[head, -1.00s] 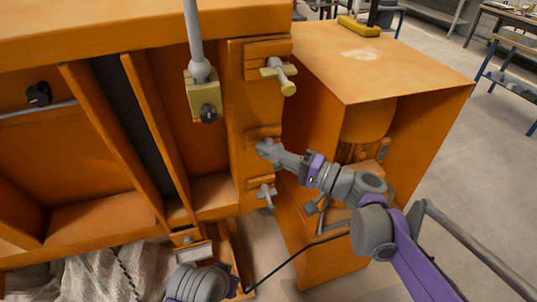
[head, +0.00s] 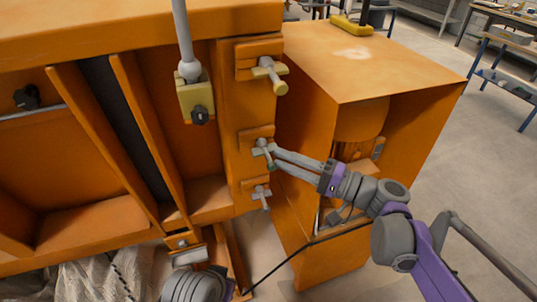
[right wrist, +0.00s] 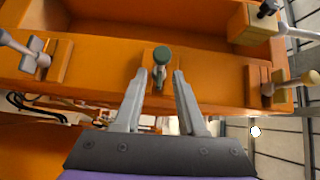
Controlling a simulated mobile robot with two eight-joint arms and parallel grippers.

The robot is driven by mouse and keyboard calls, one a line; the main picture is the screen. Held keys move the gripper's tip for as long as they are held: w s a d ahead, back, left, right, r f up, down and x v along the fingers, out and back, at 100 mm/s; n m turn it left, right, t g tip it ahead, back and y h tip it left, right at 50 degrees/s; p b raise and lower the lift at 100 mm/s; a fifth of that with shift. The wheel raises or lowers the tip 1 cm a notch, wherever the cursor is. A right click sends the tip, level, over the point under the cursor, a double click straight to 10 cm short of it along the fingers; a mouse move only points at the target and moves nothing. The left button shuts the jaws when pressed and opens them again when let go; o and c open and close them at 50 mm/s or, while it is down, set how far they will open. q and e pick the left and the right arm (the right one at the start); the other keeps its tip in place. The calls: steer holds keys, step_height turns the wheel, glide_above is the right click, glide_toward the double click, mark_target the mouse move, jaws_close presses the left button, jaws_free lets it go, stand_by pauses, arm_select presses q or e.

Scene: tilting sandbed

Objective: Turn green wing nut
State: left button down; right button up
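The green wing nut (head: 262,146) is the middle one of three clamps on the orange cabinet's right upright. In the right wrist view its dark green round end (right wrist: 162,54) shows between and just beyond the fingertips. My right gripper (head: 272,157) points left at it from the right. Its two fingers are spread, with a gap on each side of the nut in the right wrist view (right wrist: 160,77). It appears empty; exact contact cannot be told in the head view.
A yellowish-handled clamp (head: 270,72) is above the nut and a grey one (head: 261,194) below. A yellow block on a rod (head: 196,98) hangs to the left. An orange housing (head: 370,70) stands close on the right. A black cable (head: 290,262) runs below my right arm.

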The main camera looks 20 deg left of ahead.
steer(key=v, duration=0.5)
steer(key=shift+d, duration=0.1)
steer(key=s+d+f+h, duration=0.3)
steer(key=s+f+h, duration=0.2)
steer(key=f, duration=0.2)
steer(key=s+d+f+h, duration=0.3)
steer(key=s+f+h, duration=0.2)
steer(key=s+f, duration=0.15)
steer(key=s+d+f+t+h, duration=0.1)
steer(key=s+d+f+h, duration=0.2)
steer(key=d, duration=0.4)
steer(key=s+d+f+h+p, duration=0.1)
steer(key=s+d+f+h, duration=0.2)
steer(key=d+f+h, duration=0.2)
steer(key=d, duration=0.3)
steer(key=shift+s+f+t+h, duration=0.25)
steer(key=shift+f+t+h, duration=0.05)
steer(key=shift+f+t, duration=0.1)
steer(key=shift+a, duration=0.1)
